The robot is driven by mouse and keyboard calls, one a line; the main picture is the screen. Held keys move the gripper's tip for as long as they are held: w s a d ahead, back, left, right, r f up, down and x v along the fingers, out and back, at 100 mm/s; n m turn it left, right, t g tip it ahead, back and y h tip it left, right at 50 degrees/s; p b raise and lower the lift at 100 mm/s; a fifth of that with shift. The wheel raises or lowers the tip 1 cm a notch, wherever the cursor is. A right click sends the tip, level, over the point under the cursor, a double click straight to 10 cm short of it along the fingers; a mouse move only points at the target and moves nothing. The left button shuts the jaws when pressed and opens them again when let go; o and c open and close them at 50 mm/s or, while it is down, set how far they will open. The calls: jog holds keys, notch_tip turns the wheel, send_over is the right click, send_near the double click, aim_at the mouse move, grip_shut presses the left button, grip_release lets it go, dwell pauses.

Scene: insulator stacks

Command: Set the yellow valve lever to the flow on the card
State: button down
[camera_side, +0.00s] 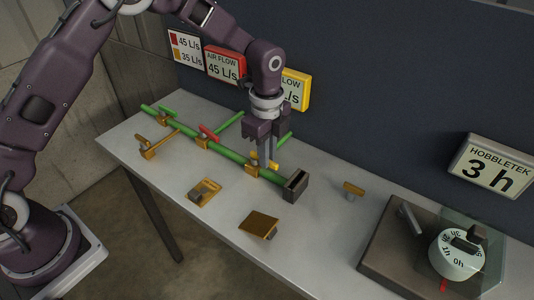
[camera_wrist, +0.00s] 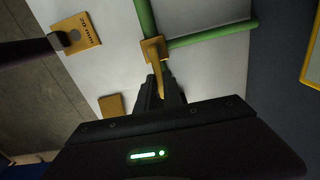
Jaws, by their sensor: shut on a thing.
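The yellow valve lever (camera_side: 264,157) sits on a brass valve body (camera_side: 252,170) on the green pipe (camera_side: 228,157), near the pipe's right end. My gripper (camera_side: 266,160) points down over it and is shut on the lever; its fingers hide part of it. In the wrist view the yellow lever (camera_wrist: 163,78) runs from the valve body (camera_wrist: 153,48) to between my fingers (camera_wrist: 160,92). The card (camera_side: 185,50) on the back wall reads 45 L/s beside a red mark and 35 L/s beside a yellow mark. The yellow flow display (camera_side: 297,90) is partly hidden by my arm.
The red display (camera_side: 226,66) reads 45 L/s. Brass plates (camera_side: 204,191) lie in front. A dial unit (camera_side: 457,254) stands at right, below a sign (camera_side: 492,167) reading 3 h.

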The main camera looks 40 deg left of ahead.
jog(key=m, duration=0.1)
jog(key=s+m, duration=0.1)
jog(key=m, duration=0.2)
jog(key=shift+s+a+m, duration=0.2)
jog(key=shift+s+m, duration=0.05)
jog(key=shift+m, duration=0.15)
jog(key=c, duration=1.5)
grip_release()
jog(key=shift+r, duration=0.1)
